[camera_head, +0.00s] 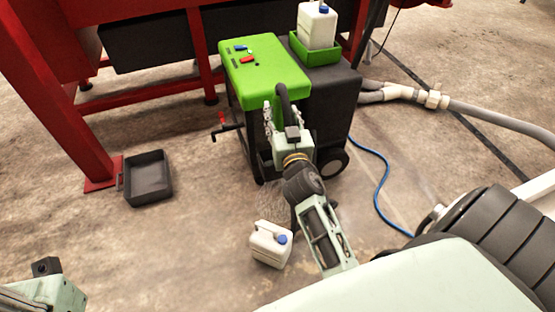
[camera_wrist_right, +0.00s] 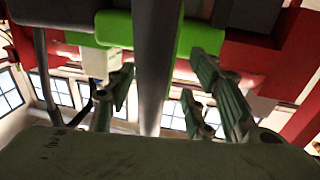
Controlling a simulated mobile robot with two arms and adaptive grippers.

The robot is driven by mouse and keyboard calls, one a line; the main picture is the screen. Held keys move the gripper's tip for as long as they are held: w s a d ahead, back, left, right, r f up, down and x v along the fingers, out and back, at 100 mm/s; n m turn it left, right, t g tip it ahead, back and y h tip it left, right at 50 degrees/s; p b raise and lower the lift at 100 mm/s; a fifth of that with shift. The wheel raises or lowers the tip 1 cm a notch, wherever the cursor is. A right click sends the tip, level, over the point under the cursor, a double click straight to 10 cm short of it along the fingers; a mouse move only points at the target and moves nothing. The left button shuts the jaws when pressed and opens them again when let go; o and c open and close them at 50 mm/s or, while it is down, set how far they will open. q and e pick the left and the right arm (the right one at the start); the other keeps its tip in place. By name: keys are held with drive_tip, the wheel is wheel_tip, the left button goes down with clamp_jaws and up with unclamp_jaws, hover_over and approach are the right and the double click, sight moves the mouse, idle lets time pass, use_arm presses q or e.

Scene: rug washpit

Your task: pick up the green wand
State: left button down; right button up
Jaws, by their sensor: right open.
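My right gripper (camera_head: 283,112) is open at the front of the green-topped machine (camera_head: 262,72), its fingers spread to either side of a dark upright bar with a curved top (camera_head: 283,92). A little green shows below that top, between the fingers. In the right wrist view, the grey bar (camera_wrist_right: 155,60) runs between the open fingers (camera_wrist_right: 155,98) with a gap on both sides. I cannot tell whether this bar is the green wand or part of it; no other wand stands out. Part of my left gripper's body (camera_head: 45,288) shows at the lower left; its fingers are hidden.
A white jug (camera_head: 316,26) stands in a green tray (camera_head: 300,50) on the machine. A black tray (camera_head: 150,178) lies by the red frame (camera_head: 75,110). A blue hose (camera_head: 379,190) runs along the floor right.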

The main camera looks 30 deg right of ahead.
sight(280, 111)
drive_tip(key=x, duration=0.4)
drive_tip(key=shift+b, duration=0.35)
clamp_jaws()
